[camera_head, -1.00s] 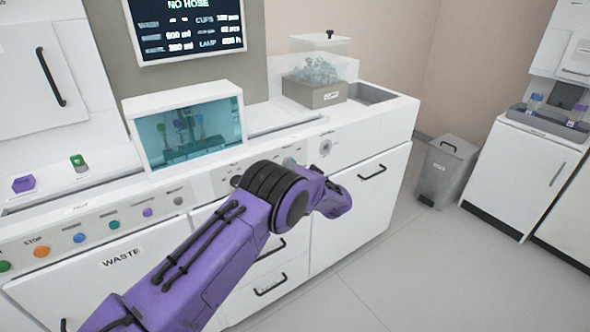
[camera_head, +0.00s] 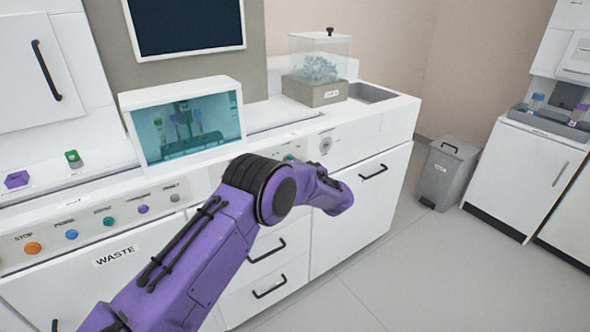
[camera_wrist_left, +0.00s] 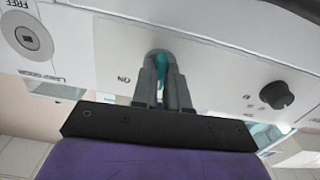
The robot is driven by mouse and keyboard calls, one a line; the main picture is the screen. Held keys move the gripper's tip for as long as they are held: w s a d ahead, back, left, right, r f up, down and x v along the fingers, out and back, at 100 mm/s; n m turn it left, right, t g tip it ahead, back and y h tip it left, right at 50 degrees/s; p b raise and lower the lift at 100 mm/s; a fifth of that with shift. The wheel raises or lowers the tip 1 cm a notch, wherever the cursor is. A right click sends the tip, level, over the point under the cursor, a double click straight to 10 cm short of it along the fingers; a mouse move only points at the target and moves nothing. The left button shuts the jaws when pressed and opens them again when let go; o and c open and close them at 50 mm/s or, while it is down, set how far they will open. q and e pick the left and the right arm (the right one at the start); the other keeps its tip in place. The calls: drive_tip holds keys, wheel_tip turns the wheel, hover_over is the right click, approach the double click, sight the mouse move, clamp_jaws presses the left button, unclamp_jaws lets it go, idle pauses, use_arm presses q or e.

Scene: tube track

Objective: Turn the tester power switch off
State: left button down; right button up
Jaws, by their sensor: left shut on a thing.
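The tester's white control panel (camera_head: 205,182) runs along the front of the counter. In the left wrist view, a teal switch lever (camera_wrist_left: 160,68) stands out of the panel beside the label "ON". My left gripper (camera_wrist_left: 162,78) is shut on this lever, one dark finger on each side. In the head view my purple left arm reaches across the panel, and its wrist hides the fingers. The tester's display (camera_head: 186,27) is dark and blank. My right gripper is not in view.
A black knob (camera_wrist_left: 276,95) and a round lock (camera_wrist_left: 27,38) flank the switch. Coloured buttons, including an orange one (camera_head: 33,248), line the panel's left. A windowed tube chamber (camera_head: 187,127) and a clear-lidded box (camera_head: 319,68) stand above. A grey bin (camera_head: 447,172) stands right, with clear floor before it.

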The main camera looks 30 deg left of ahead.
use_arm(q)
drive_tip(key=shift+f+n+b, duration=0.15)
drive_tip(key=shift+n+b, duration=1.4)
drive_tip(key=shift+n, duration=2.55)
drive_tip(key=c, duration=1.1)
unclamp_jaws()
drive_tip(key=shift+c, duration=0.2)
drive_tip(key=v, duration=1)
drive_tip(key=shift+d, duration=0.3)
drive_tip(key=shift+s, duration=0.1)
